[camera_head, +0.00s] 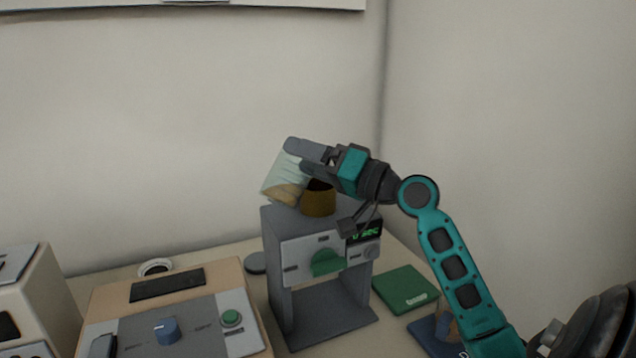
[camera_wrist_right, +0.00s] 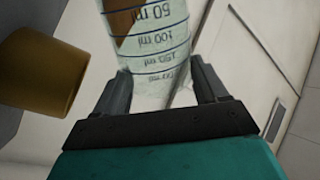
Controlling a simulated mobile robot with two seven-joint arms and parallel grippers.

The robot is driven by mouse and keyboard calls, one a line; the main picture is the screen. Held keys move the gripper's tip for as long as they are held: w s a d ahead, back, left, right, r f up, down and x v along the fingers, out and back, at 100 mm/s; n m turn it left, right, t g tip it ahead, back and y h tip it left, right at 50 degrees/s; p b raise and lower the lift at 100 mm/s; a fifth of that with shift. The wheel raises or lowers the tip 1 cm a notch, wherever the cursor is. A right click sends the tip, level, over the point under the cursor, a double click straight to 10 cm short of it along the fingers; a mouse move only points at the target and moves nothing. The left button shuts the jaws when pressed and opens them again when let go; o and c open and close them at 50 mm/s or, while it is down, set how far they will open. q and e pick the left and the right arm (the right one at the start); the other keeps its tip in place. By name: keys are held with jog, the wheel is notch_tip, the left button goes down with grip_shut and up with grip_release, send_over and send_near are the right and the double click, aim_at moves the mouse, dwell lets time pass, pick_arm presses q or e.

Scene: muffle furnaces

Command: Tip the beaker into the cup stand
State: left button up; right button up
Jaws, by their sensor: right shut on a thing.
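The clear beaker (camera_head: 287,178) is tilted, its lower end to the left in the head view, with brown contents gathered at that end. It has volume marks in the right wrist view (camera_wrist_right: 150,45). My right gripper (camera_head: 300,155) is shut on the beaker; its fingers (camera_wrist_right: 165,88) are on either side of it in the wrist view. The brown cup (camera_head: 319,202) is upright on top of the grey stand (camera_head: 320,318), close to the right of the beaker. It also shows at the left of the wrist view (camera_wrist_right: 38,75). My left gripper is not in view.
A beige device (camera_head: 250,330) with a blue knob and green button stands left of the stand. A white device (camera_head: 40,300) is at the far left. A green pad (camera_head: 405,289) and a blue pad (camera_head: 428,340) lie to the right. A wall is behind.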

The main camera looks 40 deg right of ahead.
jog(key=shift+r, duration=0.1)
dwell(0.6)
jog(key=shift+d+m+p, duration=0.1)
jog(key=shift+m+p, duration=0.35)
jog(key=shift+m, duration=0.15)
jog(key=shift+d+r+m+p, duration=0.1)
jog(key=shift+r+m+p, duration=0.05)
jog(key=shift+m+p, duration=0.2)
jog(key=shift+m+h, duration=0.25)
jog(key=shift+h, duration=0.05)
jog(key=shift+d+m+t, duration=0.1)
jog(key=shift+m+t, duration=0.2)
jog(key=shift+m, duration=0.1)
jog(key=shift+r, duration=0.1)
jog(key=shift+d+m, duration=0.1)
jog(key=shift+m, duration=0.3)
dwell(0.5)
jog(key=shift+w+d+r+m+h, duration=0.15)
jog(key=shift+m+h, duration=0.15)
jog(key=shift+m, duration=0.2)
